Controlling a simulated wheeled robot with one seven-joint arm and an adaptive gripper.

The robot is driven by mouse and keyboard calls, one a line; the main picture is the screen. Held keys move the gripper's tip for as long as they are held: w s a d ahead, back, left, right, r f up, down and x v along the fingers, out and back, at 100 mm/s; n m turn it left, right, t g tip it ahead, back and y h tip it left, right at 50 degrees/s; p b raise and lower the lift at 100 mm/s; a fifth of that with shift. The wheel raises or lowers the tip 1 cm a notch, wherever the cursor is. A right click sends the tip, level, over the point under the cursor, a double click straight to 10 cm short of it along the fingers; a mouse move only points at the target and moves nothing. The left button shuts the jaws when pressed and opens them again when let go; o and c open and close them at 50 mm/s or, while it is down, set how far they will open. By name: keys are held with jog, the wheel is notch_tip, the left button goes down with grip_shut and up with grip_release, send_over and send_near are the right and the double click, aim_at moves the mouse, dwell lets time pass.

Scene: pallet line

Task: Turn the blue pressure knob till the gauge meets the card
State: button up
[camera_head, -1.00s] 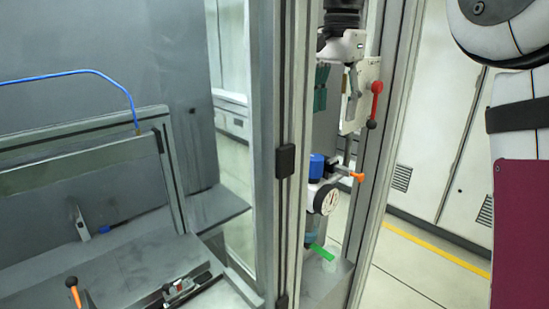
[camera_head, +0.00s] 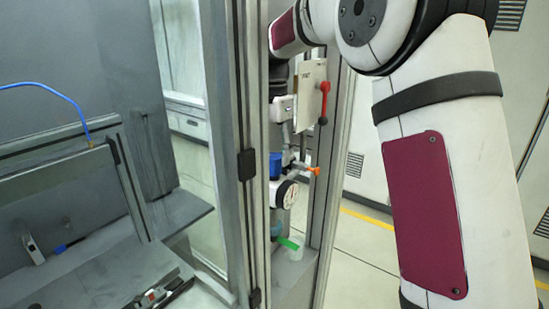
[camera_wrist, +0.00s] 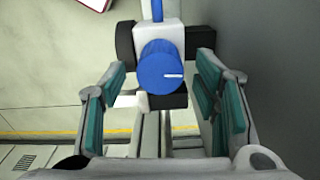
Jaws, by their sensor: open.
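The blue knob (camera_head: 275,165) tops the regulator in the narrow bay behind the frame post. In the wrist view the knob (camera_wrist: 161,70) is round, with a white line on its face pointing right. The round white gauge (camera_head: 286,194) is below it; its needle and scale are too small to read. A pale card-like plate (camera_head: 310,90) with small dark marks hangs above; I cannot tell whether it is the card. My gripper (camera_wrist: 160,76) is open, its teal-padded fingers on either side of the knob with gaps showing. In the head view it is partly hidden above the knob.
A red-handled lever (camera_head: 325,100) and an orange handle (camera_head: 314,170) are close by on the right. The grey frame post (camera_head: 245,165) stands on the left. Open floor lies to the right.

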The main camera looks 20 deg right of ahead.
jog(key=shift+f, duration=1.3)
jog(key=shift+c, duration=0.6)
jog(key=c, duration=1)
jog(key=shift+n, duration=0.3)
